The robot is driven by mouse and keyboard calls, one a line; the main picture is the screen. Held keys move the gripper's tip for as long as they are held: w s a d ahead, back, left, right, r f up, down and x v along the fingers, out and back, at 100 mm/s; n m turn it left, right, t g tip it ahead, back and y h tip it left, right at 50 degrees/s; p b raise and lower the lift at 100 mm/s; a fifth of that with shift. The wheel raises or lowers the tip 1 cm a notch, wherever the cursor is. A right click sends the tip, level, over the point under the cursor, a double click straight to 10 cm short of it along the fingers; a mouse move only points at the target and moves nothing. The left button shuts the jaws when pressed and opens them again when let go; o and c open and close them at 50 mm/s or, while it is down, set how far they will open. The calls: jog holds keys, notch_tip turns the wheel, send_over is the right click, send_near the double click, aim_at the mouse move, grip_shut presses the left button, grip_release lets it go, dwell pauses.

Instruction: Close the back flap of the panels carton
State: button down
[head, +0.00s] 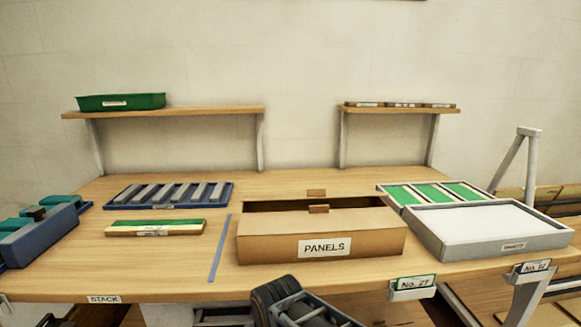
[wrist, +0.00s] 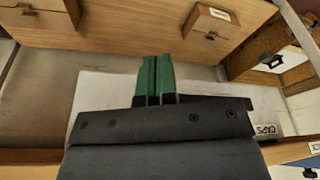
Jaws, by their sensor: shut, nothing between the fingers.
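The panels carton (head: 322,247) is a long brown box with a white PANELS label, standing on the bench in the head view. Its front flap (head: 280,222) lies over the front part of the top, with a small tab at its edge. A dark gap shows behind that flap. A separate brown tab (head: 316,193) shows beyond the gap, at the back flap's side; the flap's exact angle is unclear. My gripper (wrist: 155,62) shows green fingers pressed together, empty, in the wrist view. The fingers are outside the head view, and I cannot identify the carton in the wrist view.
A grey tray (head: 490,228) and a tray of green panels (head: 436,194) stand right of the carton. A blue strip (head: 219,249), a green-topped stack (head: 155,228) and a blue slotted tray (head: 170,194) lie left. Two shelves overhang the bench's back. Bare bench lies behind the carton.

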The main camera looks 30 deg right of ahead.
jog(key=w+r+p+v, duration=0.1)
jog(key=w+p+v, duration=0.1)
jog(key=p+v, duration=0.75)
jog(key=w+p+v, duration=0.3)
jog(key=p+v, duration=0.5)
jog(key=v, duration=0.2)
notch_tip(320, 180, up, 18)
jog(key=m+t+h+p, duration=0.2)
jog(key=m+p, duration=0.3)
jog(key=p, duration=0.2)
send_over(315, 196)
jog(key=s, duration=0.2)
jog(key=x, duration=0.5)
jog(key=p+x, duration=0.1)
jog(key=x, duration=0.3)
jog(key=shift+w+a+f, duration=0.1)
jog(key=shift+a+f, duration=0.05)
jog(key=shift+f, duration=0.25)
jog(key=shift+s+a+f, duration=0.1)
jog(key=shift+s+f, duration=0.15)
jog(key=shift+f, duration=0.25)
jog(key=shift+s+a+f, duration=0.1)
jog(key=shift+s+f, duration=0.1)
jog(key=shift+f, duration=0.25)
jog(key=shift+s+a+f, duration=0.15)
jog(key=shift+s+f, duration=0.05)
jog(key=shift+f, duration=0.5)
jog(key=shift+f, duration=0.1)
